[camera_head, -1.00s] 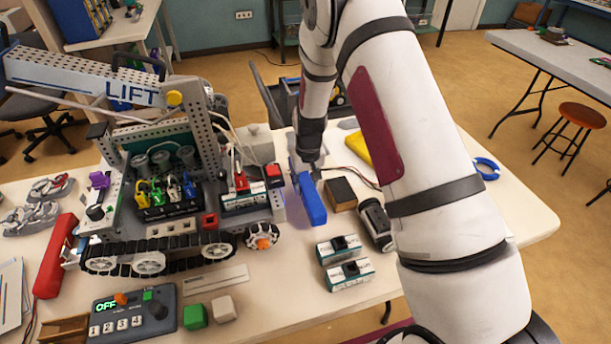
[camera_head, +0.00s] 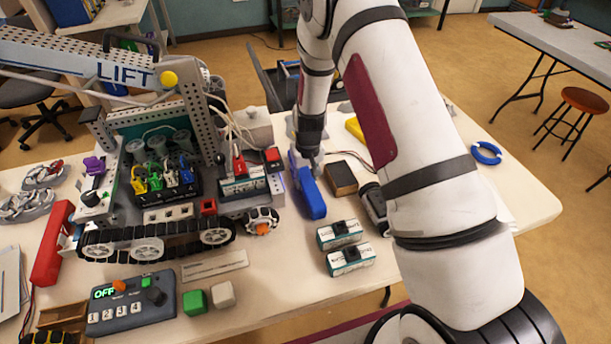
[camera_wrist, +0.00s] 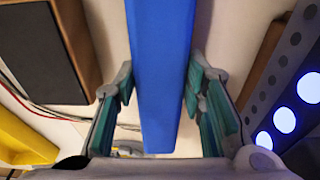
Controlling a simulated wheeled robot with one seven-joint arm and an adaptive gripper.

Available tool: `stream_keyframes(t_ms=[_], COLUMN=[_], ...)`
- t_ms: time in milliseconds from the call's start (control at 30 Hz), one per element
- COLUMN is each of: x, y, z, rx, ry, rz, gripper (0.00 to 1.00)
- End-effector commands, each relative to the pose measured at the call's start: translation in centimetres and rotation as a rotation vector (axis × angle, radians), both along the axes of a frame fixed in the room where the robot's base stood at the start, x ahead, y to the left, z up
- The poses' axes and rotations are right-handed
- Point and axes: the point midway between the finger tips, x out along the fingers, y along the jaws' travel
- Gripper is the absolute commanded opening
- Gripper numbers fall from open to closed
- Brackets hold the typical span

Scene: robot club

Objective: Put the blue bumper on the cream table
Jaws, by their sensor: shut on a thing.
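The blue bumper (camera_head: 311,198) is a long, smooth blue bar beside the right side of the tracked LIFT robot. It also fills the middle of the wrist view (camera_wrist: 160,65). My gripper (camera_head: 307,162) points down over its far part. In the wrist view, the teal-padded fingers (camera_wrist: 163,105) of my gripper stand on both sides of the bumper and are shut on it. The bumper is over the cream table (camera_head: 280,315); I cannot tell whether its underside touches the top. The gripper hides part of the bumper's far end.
The LIFT robot (camera_head: 180,215) stands close on the left. A dark-topped wooden block (camera_head: 341,178) and two small teal-and-white boxes (camera_head: 345,245) lie close on the right. A grey table (camera_head: 560,45) stands farther back.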

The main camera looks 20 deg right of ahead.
Motion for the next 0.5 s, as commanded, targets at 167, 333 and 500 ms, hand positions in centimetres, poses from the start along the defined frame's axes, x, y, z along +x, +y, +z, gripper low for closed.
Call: stream_keyframes(t_ms=[167, 333, 500], x=[0.03, 0.03, 0.00], y=[0.00, 0.01, 0.01], z=[-0.23, -0.55, -0.85], rx=[0.000, 0.000, 0.000], ry=[-0.001, -0.001, 0.000], rz=[0.000, 0.000, 0.000], gripper=[0.02, 0.02, 0.02])
